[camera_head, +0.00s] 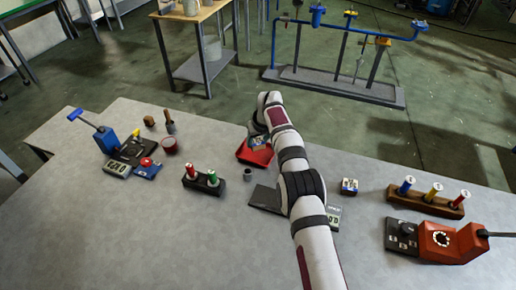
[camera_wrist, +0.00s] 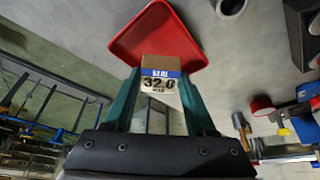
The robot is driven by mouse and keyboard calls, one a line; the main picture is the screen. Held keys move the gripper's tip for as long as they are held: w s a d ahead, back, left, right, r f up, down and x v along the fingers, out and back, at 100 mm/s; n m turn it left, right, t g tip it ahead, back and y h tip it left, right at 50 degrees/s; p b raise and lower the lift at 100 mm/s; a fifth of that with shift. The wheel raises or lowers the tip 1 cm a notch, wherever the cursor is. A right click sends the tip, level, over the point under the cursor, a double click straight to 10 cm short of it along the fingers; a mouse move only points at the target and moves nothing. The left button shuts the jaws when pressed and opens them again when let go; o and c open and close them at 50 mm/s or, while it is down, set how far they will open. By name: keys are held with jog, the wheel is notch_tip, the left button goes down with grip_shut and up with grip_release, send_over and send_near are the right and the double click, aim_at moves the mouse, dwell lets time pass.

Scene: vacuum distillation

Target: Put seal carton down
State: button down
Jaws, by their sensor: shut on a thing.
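The seal carton (camera_wrist: 160,78) is a small brown box with a blue band and a white label reading 32.0. My gripper (camera_wrist: 160,92) is shut on it, with one green finger on each side. In the head view my gripper (camera_head: 257,131) is at the red tray (camera_head: 245,156), and the carton (camera_head: 259,143) shows beneath it, over the tray. The red tray also shows in the wrist view (camera_wrist: 133,42), just beyond the carton. I cannot tell whether the carton touches the tray floor.
A small dark cylinder (camera_head: 248,174) stands just in front of the tray. A dark flat plate (camera_head: 264,197) lies beside my arm. A rack with red and green vials (camera_head: 202,182) is to the left. Another small box (camera_head: 349,186) stands to the right. The table front is clear.

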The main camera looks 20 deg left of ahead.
aim_at(259, 145)
jog(key=shift+f, duration=1.9)
jog(key=shift+f, duration=0.1)
jog(key=shift+c, duration=1.1)
grip_release()
